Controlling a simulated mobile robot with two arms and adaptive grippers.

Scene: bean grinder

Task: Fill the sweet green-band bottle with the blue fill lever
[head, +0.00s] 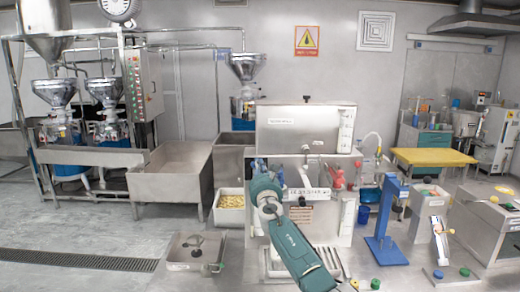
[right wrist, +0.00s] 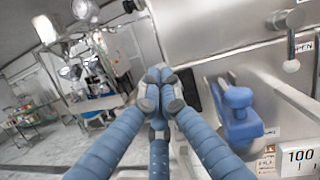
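The steel filling machine (head: 298,130) stands in the middle of the head view. A blue lever (head: 259,164) shows on its left front, partly behind my right gripper. In the right wrist view, a blue lever-like part (right wrist: 239,112) sits on the steel front, to the right of the fingers and apart from them. My right gripper (head: 264,190) reaches up to the machine's left front; in its wrist view (right wrist: 159,88) the blue fingers meet at the tips, with nothing visible between them. I cannot make out a green-band bottle. My left gripper is not in view.
A red lever (head: 336,178) is on the machine's right front. A crate of pale beans (head: 231,201) stands left of the machine. A blue stand (head: 385,220) is to the right, and a yellow-topped table (head: 433,157) is behind.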

